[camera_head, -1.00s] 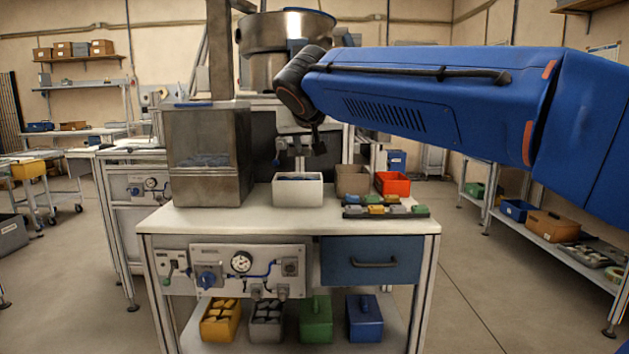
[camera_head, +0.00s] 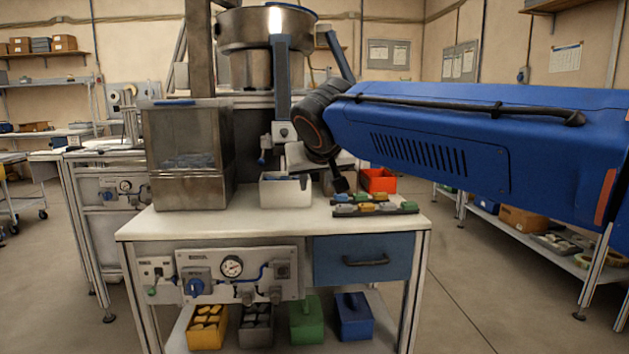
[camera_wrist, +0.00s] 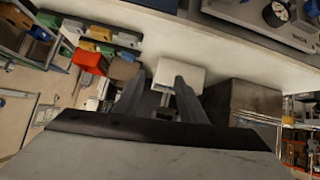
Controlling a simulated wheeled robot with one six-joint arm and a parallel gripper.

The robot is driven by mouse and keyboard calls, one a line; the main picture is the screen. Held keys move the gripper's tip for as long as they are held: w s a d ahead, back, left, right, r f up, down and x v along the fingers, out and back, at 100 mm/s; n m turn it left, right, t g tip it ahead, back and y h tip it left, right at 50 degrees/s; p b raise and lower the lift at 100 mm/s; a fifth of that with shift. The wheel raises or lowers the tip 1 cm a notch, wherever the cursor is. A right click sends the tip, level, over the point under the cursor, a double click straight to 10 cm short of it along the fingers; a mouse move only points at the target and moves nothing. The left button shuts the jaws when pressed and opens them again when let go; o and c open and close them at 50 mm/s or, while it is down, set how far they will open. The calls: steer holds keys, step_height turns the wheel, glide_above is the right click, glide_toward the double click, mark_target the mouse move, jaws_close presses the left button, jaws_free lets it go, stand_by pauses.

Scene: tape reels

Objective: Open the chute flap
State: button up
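My arm reaches in from the right in the head view, and its dark wrist hangs just above the bench. My gripper (camera_wrist: 160,82) shows in the wrist view with two grey fingers apart, nothing clearly between them. The fingers point down toward the white bin (camera_wrist: 185,70), which also stands on the bench in the head view (camera_head: 285,194). A pale grey tilted plate (camera_head: 304,158) shows beside the wrist above the bin; I cannot tell whether it is the chute flap. The metal bowl feeder (camera_head: 262,33) stands behind. No contact between gripper and a flap is visible.
A steel hopper box (camera_head: 187,160) stands left on the bench (camera_head: 215,222). An orange bin (camera_head: 378,180) and a rack of coloured parts (camera_head: 372,208) lie to the right. A gauge panel (camera_head: 235,275) and a blue drawer (camera_head: 362,258) are on the bench front.

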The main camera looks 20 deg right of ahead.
steer(key=shift+c, duration=0.2)
steer(key=c, duration=0.5)
steer(key=shift+w+n, duration=0.2)
steer(key=shift+n, duration=0.2)
jaws_close()
steer(key=m+t+h, duration=0.3)
steer(key=m+t, duration=0.2)
steer(key=m, duration=3.1)
glide_toward(288, 141)
steer(key=x, duration=0.6)
steer(key=shift+w+f, duration=0.1)
